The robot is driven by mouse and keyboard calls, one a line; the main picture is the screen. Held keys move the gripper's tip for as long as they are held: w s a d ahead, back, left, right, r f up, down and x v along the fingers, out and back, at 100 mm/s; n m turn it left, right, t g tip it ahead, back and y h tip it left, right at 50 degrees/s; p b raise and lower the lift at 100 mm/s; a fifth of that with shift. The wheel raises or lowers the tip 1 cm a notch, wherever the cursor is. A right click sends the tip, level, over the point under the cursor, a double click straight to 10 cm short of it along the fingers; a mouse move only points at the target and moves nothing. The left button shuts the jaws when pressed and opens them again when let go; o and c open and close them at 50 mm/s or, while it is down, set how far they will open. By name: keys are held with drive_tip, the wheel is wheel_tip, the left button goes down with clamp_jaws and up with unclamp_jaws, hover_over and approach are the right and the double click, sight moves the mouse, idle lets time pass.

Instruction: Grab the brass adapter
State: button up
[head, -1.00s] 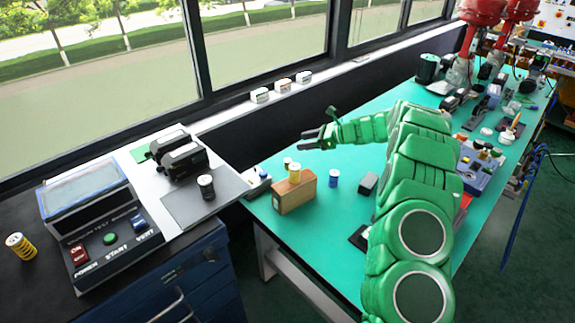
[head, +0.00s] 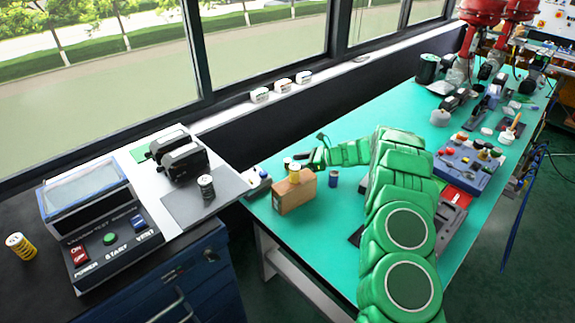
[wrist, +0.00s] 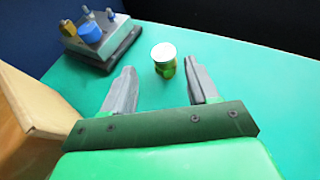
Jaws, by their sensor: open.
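A short brass-coloured cylinder with a pale top (wrist: 165,62), which looks like the brass adapter, stands upright on the green table in the wrist view. It also shows behind the wooden box in the head view (head: 287,163). My gripper (wrist: 160,70) is open. Its fingertips point toward the cylinder, with one finger on each side and a visible gap to both. In the head view my gripper (head: 302,157) is just behind the box, partly hidden. A similar yellow cylinder (head: 294,173) shows at the box top.
The wooden box (head: 294,194) is close at my gripper's left in the wrist view (wrist: 35,100). A grey block with a blue knob (wrist: 97,40) stands farther ahead. Table right of the brass cylinder is clear.

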sight(287, 163)
drive_tip(key=x, duration=0.4)
drive_tip(key=shift+w+a, duration=0.35)
drive_tip(key=shift+w, duration=0.05)
drive_tip(key=shift+c, duration=0.3)
drive_tip(key=c, duration=1)
